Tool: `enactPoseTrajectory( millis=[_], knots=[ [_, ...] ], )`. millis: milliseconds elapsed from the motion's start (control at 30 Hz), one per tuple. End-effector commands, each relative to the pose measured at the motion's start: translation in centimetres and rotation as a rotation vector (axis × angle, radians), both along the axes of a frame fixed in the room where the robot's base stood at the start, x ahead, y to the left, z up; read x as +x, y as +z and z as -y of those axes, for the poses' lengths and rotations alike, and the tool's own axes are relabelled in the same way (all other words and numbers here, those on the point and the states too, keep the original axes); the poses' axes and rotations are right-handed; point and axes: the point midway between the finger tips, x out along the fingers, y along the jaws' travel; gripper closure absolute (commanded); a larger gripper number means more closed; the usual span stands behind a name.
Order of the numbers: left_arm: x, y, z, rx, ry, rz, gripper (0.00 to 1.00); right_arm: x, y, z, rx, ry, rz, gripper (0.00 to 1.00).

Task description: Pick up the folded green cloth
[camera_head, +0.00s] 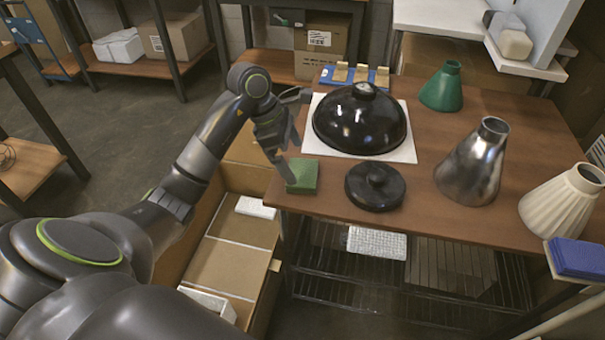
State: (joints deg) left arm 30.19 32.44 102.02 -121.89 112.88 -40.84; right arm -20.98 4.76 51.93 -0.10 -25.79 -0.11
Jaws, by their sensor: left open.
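The folded green cloth (304,176) lies at the left front corner of the wooden table. My left arm comes in from the left, and its gripper (291,164) is open at the cloth's left side. One finger reaches down to the cloth's left edge and hides a little of it. I cannot tell whether the finger touches the cloth. My right gripper is not in view.
A black dome shade (360,120) sits on a white sheet (403,152) behind the cloth. A black round base (375,186) lies to its right. Green (442,88), metal (473,165) and cream (563,203) shades stand further right. An open cardboard box (215,250) is below the table's left edge.

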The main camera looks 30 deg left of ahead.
Motion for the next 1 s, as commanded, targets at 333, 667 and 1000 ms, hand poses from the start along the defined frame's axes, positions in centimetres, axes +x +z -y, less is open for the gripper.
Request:
enactPoseTrajectory(
  millis=[333,667,1000],
  knots=[
    [0.9,-4.1,1.6,-0.002,0.000,-0.002,0.00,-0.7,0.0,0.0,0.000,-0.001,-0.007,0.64],
    [0.9,-4.2,1.7,0.000,0.000,-0.001,0.10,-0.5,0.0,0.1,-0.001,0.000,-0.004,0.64],
    [0.9,-4.2,1.6,0.000,0.000,0.000,0.32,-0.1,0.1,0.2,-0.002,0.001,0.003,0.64]
  ],
)
